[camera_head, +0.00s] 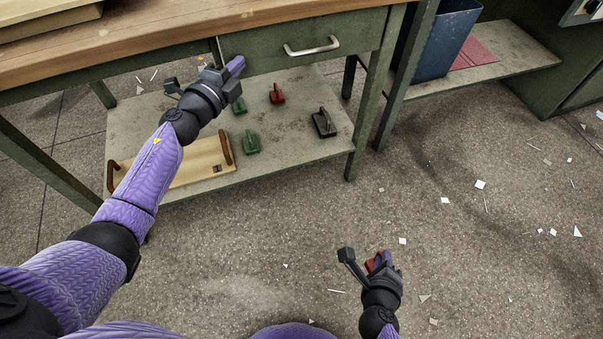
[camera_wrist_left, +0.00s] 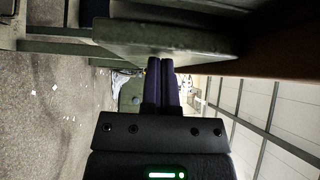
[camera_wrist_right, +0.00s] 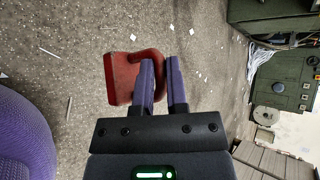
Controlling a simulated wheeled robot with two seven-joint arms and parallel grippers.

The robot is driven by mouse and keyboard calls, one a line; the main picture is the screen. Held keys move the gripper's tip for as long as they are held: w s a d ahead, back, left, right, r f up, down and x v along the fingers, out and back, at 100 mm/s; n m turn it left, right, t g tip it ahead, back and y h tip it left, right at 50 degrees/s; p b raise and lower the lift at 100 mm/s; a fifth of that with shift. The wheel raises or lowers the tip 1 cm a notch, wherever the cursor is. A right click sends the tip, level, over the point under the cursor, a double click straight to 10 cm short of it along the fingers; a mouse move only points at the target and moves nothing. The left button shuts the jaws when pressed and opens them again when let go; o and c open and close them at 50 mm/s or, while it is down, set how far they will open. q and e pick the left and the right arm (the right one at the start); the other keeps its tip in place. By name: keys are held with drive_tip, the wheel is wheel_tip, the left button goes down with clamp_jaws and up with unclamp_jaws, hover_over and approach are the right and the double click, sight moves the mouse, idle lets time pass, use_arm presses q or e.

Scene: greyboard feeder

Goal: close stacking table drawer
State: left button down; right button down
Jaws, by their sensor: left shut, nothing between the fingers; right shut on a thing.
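The stacking table's green drawer front (camera_head: 345,40) with a silver bar handle (camera_head: 312,47) sits just under the wooden tabletop (camera_head: 200,35). I cannot tell how far it is pulled out. My left gripper (camera_head: 238,64) is shut and empty at the lower left part of the drawer front, left of the handle; contact is unclear. In the left wrist view its closed fingers (camera_wrist_left: 160,68) are beside a green panel (camera_wrist_left: 165,38). My right gripper (camera_head: 381,264) is low over the floor, shut on a red handled block (camera_wrist_right: 122,78), far from the drawer.
A lower shelf (camera_head: 300,95) under the table bears green, red and black handled blocks and a wooden board (camera_head: 200,162) with brown handles. Table legs (camera_head: 370,110) stand at right. A blue bin (camera_head: 447,40) is on another shelf. The floor is open, with scattered paper scraps.

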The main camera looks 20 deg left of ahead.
drive_tip(key=shift+w+a+f, duration=0.15)
drive_tip(key=shift+w+a, duration=0.05)
use_arm(q)
drive_tip(key=shift+w+a+r, duration=0.25)
drive_tip(key=shift+w+a, duration=0.3)
drive_tip(key=shift+r, duration=0.1)
